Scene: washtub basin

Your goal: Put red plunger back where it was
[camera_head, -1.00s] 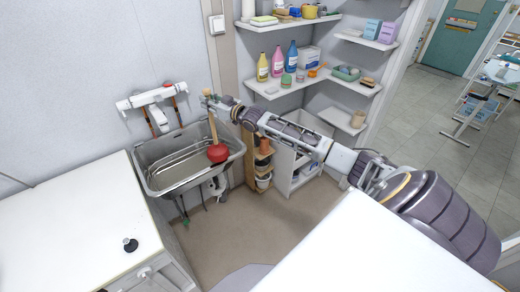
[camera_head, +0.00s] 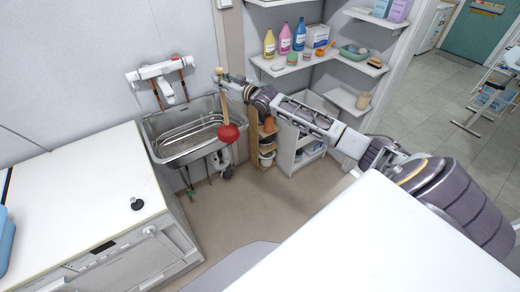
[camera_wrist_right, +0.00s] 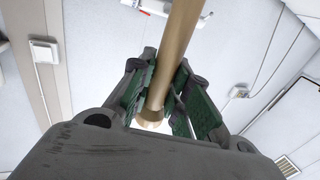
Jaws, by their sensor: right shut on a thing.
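The red plunger (camera_head: 228,133) has a red rubber cup and a wooden handle. It hangs upright, cup down, at the front right edge of the metal sink (camera_head: 185,153) in the head view. My right gripper (camera_head: 219,78) is shut on the top of its handle. In the right wrist view the wooden handle (camera_wrist_right: 177,55) runs between the green finger pads of my right gripper (camera_wrist_right: 165,95). I cannot tell whether the cup touches the sink rim. My left gripper is not in view.
A white faucet (camera_head: 160,72) is on the wall above the sink. A white counter (camera_head: 85,195) with a small black stopper (camera_head: 137,203) is at left. Shelves with bottles (camera_head: 284,38) and a wooden rack (camera_head: 266,148) stand right of the sink. Another white tabletop (camera_head: 370,240) fills the front right.

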